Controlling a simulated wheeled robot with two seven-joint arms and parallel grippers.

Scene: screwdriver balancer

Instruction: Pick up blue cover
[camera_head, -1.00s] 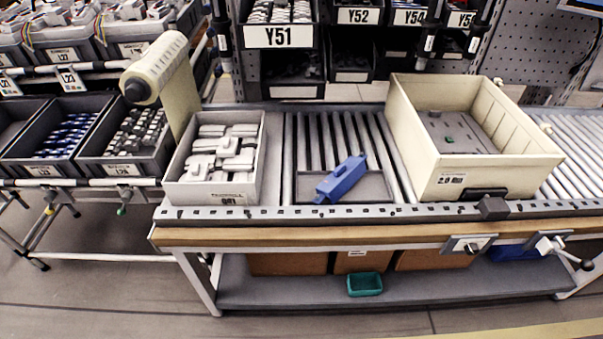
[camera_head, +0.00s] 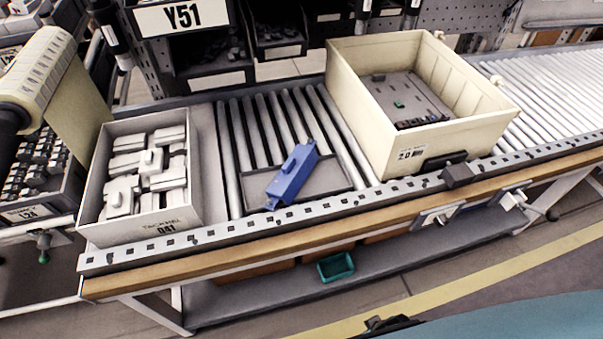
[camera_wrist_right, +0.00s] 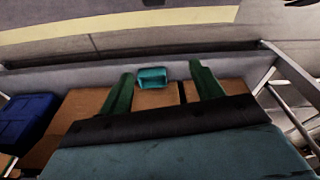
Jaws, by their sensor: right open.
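The blue cover (camera_head: 291,178) is a long blue block with a small raised tab. It lies on a dark grey plate (camera_head: 325,179) on the roller conveyor, between the white bin and the cream crate, with nothing holding it. My right gripper (camera_wrist_right: 161,70) shows in the right wrist view as two green fingers, spread apart and empty. That view looks at the bench's lower shelf and floor, and the cover is not in it. A teal part of my own body fills the lower right of the head view. My left gripper is not in view.
A white bin (camera_head: 186,215) of light parts stands left of the plate. A cream crate (camera_head: 362,120) with a dark board inside stands to the right. A small teal tray (camera_head: 336,266) sits below the bench; it also shows in the right wrist view (camera_wrist_right: 152,77).

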